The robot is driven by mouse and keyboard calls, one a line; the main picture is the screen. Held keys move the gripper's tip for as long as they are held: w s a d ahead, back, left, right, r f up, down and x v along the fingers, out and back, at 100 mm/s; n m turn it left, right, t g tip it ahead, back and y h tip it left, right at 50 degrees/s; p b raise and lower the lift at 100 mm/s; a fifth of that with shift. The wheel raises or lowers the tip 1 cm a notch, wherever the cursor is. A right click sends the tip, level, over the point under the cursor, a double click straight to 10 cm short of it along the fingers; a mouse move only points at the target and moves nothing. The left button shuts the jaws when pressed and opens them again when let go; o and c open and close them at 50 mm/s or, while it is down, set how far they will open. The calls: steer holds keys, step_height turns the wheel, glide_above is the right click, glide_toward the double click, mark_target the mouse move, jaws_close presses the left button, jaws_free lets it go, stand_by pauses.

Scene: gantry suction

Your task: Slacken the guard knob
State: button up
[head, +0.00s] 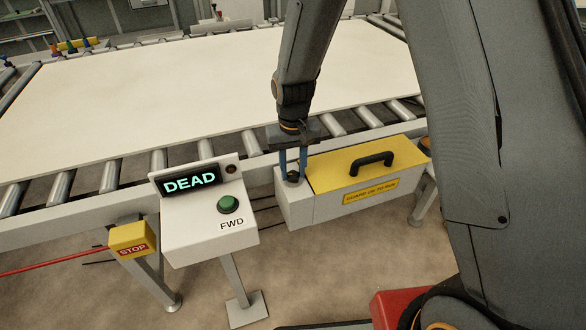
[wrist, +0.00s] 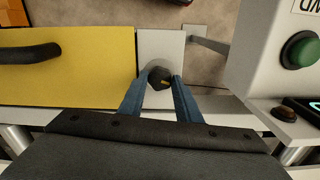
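The guard knob (wrist: 160,78) is a small black knob with a yellow mark, on the white block at the left end of the guard box. In the head view the knob (head: 293,177) shows low between the blue fingers. My gripper (head: 292,170) points down over it. In the wrist view the two blue fingers of my gripper (wrist: 160,88) stand on either side of the knob, close to its sides. I cannot tell whether they touch it. The yellow guard cover (head: 340,166) with a black handle (head: 372,159) lies flat beside the knob.
A white console (head: 205,235) with a green FWD button (head: 229,204) and a display (head: 189,179) reading DEAD stands left of the knob. A yellow STOP box (head: 131,239) is further left. Behind, a large pale board (head: 200,90) lies on conveyor rollers (head: 108,177).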

mark_target(293, 173)
steer(key=shift+n, duration=0.3)
steer(key=shift+c, duration=0.2)
steer(key=shift+n+p, duration=0.4)
steer(key=shift+n, duration=2.6)
steer(key=o, duration=1.1)
steer(key=shift+c, duration=0.2)
steer(key=shift+r+b, duration=0.75)
steer(key=shift+r, duration=3.15)
